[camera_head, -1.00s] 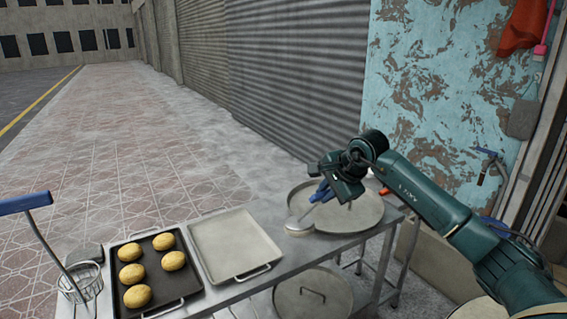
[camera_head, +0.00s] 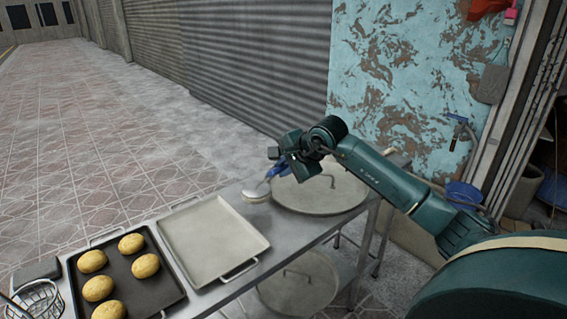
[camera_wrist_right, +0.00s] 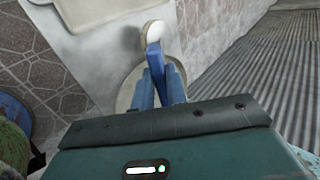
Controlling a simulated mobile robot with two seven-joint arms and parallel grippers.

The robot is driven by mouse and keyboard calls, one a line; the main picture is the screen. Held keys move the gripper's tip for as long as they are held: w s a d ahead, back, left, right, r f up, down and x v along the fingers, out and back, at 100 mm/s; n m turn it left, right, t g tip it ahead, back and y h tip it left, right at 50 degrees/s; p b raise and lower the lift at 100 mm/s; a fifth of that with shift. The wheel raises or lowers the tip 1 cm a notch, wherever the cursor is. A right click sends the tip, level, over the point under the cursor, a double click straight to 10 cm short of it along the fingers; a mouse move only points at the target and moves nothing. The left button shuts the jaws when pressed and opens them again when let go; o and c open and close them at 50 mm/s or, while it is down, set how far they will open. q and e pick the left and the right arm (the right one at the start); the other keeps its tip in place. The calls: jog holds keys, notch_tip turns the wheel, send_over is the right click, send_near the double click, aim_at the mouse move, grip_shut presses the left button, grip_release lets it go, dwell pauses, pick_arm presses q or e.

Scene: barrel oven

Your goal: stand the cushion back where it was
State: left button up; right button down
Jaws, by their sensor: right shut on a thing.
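My right gripper (camera_head: 281,172) is shut on the blue handle of a round, pale pad, which I take to be the cushion (camera_head: 255,193). The cushion is on the left side of the gripper, over the metal table between the light tray and the large round lid. I cannot tell whether it touches the table. In the right wrist view the cushion (camera_wrist_right: 154,33) shows as a small cream disc beyond the blue handle, with the blue fingers of the gripper (camera_wrist_right: 160,85) on either side. My left gripper is not in view.
The metal table (camera_head: 172,207) holds a dark tray (camera_head: 155,292) of several round breads, an empty light tray (camera_head: 212,240), a round lid (camera_head: 330,198) and a wire basket (camera_head: 40,300). Another round lid (camera_head: 300,285) is below. A peeling blue wall (camera_head: 395,70) stands behind.

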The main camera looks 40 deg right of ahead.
notch_tip(320, 180, down, 2)
jog(key=shift+f+b, duration=0.1)
jog(key=shift+b, duration=0.35)
pick_arm(q)
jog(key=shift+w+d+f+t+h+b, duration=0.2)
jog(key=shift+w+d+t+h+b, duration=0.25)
jog(key=shift+b, duration=0.65)
pick_arm(e)
notch_tip(320, 180, down, 2)
jog(key=shift+f, duration=0.25)
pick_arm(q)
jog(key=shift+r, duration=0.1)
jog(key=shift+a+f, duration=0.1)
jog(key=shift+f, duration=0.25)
pick_arm(e)
jog(key=shift+f, duration=0.2)
jog(key=c, duration=1)
grip_release()
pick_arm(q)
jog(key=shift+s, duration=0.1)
